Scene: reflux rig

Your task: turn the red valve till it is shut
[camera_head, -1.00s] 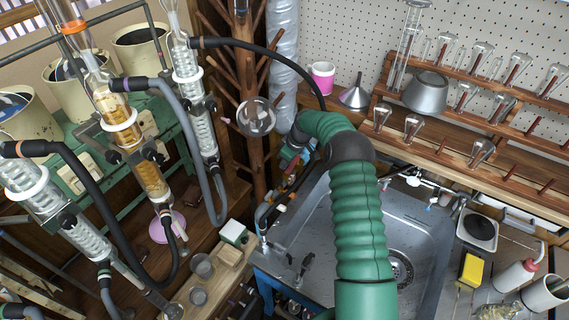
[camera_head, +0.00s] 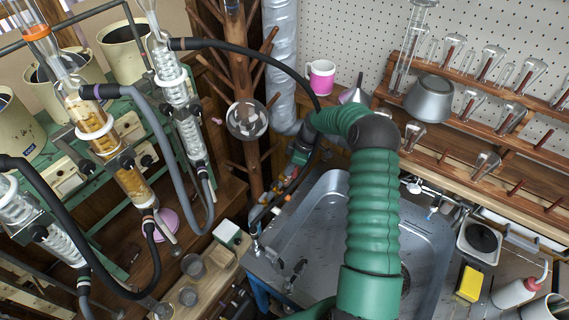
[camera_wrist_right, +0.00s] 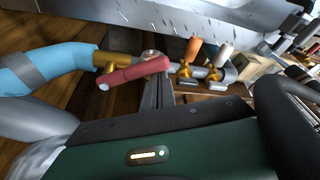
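The red valve handle (camera_wrist_right: 135,73) lies across the middle left of the right wrist view, on a brass fitting (camera_wrist_right: 108,61) beside a light blue hose. My right gripper (camera_wrist_right: 157,75) is close to it; a narrow grey finger shows right by the handle's right end. I cannot tell whether they touch or how far the fingers are apart. In the head view my right gripper (camera_head: 299,157) points down among pipes left of the sink, mostly hidden by its own green arm. The red handle is too small to pick out there. My left gripper is not in view.
In the head view the metal sink (camera_head: 425,215) lies right of the pipes; hoses and glass columns crowd the left.

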